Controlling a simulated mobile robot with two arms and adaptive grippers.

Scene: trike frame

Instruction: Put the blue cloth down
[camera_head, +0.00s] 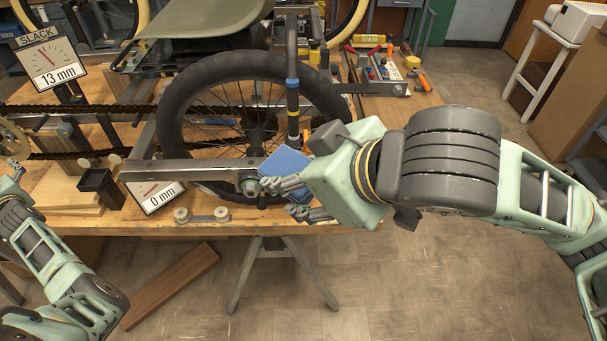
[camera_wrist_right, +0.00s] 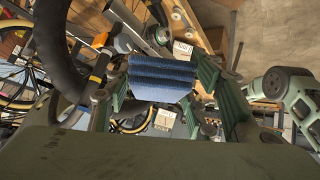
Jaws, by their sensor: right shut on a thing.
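The blue cloth (camera_head: 287,161) is a small folded piece with ridges across it. It also shows in the right wrist view (camera_wrist_right: 160,78), between the two fingers. My right gripper (camera_head: 283,198) is shut on the cloth and holds it beside the axle end of the black-tyred wheel (camera_head: 181,104), above the front edge of the workbench. My left gripper (camera_head: 15,172) is at the far left edge of the head view, partly cut off, and its fingers are too unclear to judge.
The wooden workbench (camera_head: 245,221) carries a black open holder (camera_head: 101,187), a "0 mm" gauge (camera_head: 159,196) and a "13 mm" slack gauge (camera_head: 54,64). A metal bar (camera_head: 192,169) runs to the axle. Tools lie at the back right. A plank (camera_head: 172,287) lies on the floor.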

